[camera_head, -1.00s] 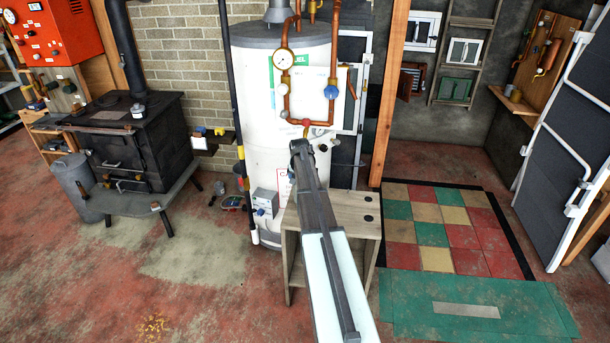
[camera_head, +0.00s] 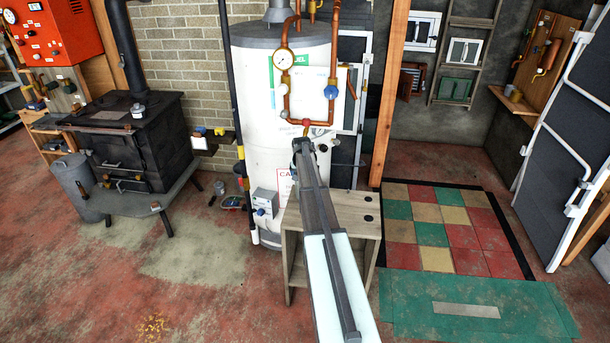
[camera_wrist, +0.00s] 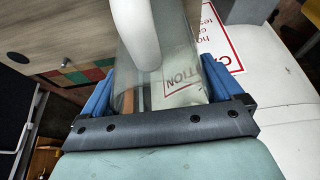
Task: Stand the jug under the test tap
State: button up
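In the wrist view a clear jug (camera_wrist: 185,80) with a thick white handle (camera_wrist: 136,30) stands between the two blue fingers of my gripper (camera_wrist: 158,92), which appear closed against its sides. A red caution sign shows through its clear wall. In the head view my gripper and the jug are mostly hidden behind my arm, in front of the white cylinder (camera_head: 262,110). Copper pipework (camera_head: 286,105) on the cylinder carries a gauge, a blue-handled valve (camera_head: 331,91) and a red fitting (camera_head: 307,122) just above my gripper. I cannot tell which fitting is the test tap.
A small wooden stand (camera_head: 357,205) is below my arm, against the cylinder; its visible top is mostly clear. A black stove (camera_head: 135,150) stands at the left. A wooden post (camera_head: 388,100) rises at the right. The red floor in front is open.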

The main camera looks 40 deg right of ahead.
jog(key=shift+o, duration=0.5)
jog(key=shift+r, duration=0.15)
jog(key=shift+s+a+r, duration=0.2)
jog(key=shift+r, duration=0.4)
jog(key=shift+s+a+r, duration=0.55)
jog(key=shift+s+r, duration=0.05)
jog(key=shift+r, duration=0.2)
jog(key=s+a, duration=0.8)
jog(key=s+a+f+n+g+y, duration=0.1)
jog(key=s+a+f+n+g, duration=0.1)
jog(key=s+a+f, duration=0.85)
jog(key=s+a+f+n+g+y, duration=0.2)
jog(key=s+a+f, duration=0.5)
jog(key=a+f, duration=0.65)
jog(key=s+a+f+n+g, duration=0.1)
jog(key=s+a, duration=0.4)
jog(key=s, duration=0.6)
jog(key=s+a+f+n+g, duration=0.2)
jog(key=s+a+f, duration=0.3)
jog(key=s, duration=0.6)
jog(key=s+a+f+n+g, duration=0.2)
jog(key=s+a+f+g, duration=0.1)
jog(key=s, duration=0.8)
jog(key=shift+a+f, duration=0.3)
jog(key=shift+a, duration=0.6)
